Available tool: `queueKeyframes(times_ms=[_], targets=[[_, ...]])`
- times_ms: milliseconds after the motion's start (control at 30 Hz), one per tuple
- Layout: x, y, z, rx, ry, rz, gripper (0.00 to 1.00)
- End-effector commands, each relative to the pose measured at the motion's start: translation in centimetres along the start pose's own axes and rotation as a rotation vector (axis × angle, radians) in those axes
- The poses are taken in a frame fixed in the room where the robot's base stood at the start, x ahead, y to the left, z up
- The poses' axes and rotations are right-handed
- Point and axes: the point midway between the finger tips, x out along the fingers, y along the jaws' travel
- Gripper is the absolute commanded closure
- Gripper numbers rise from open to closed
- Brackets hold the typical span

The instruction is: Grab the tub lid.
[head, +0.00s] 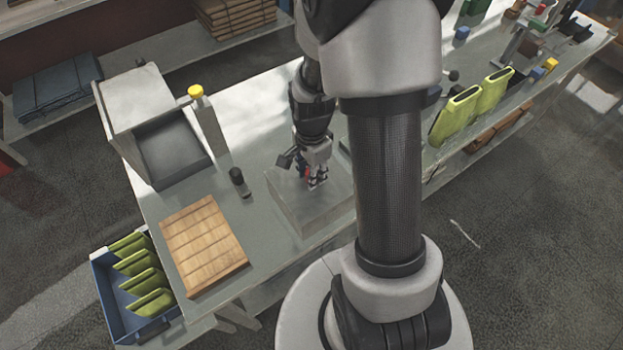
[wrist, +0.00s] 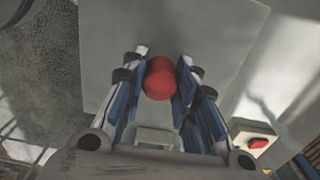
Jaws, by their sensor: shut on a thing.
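The tub lid (head: 285,186) is a flat grey square that forms the top of a low grey tub (head: 322,219) on the bench. In the wrist view the lid (wrist: 205,45) fills the upper middle, with a round red knob (wrist: 160,78) on it. My gripper (head: 318,184) points down over the lid. In the wrist view my gripper's (wrist: 161,80) two blue-lined fingers are shut on the red knob, one on each side. The lid lies level, and I cannot see a gap between it and the tub.
A blue crate (head: 108,299) with green pouches is at bottom left.

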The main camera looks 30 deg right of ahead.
Motion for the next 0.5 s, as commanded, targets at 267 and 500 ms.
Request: queueKeyframes(times_ms=[267,500], targets=[[-0.01,0.00,0.00,0.000,0.000,0.000,0.98],[-0.03,-0.02,-0.01,0.000,0.000,-0.001,1.00]])
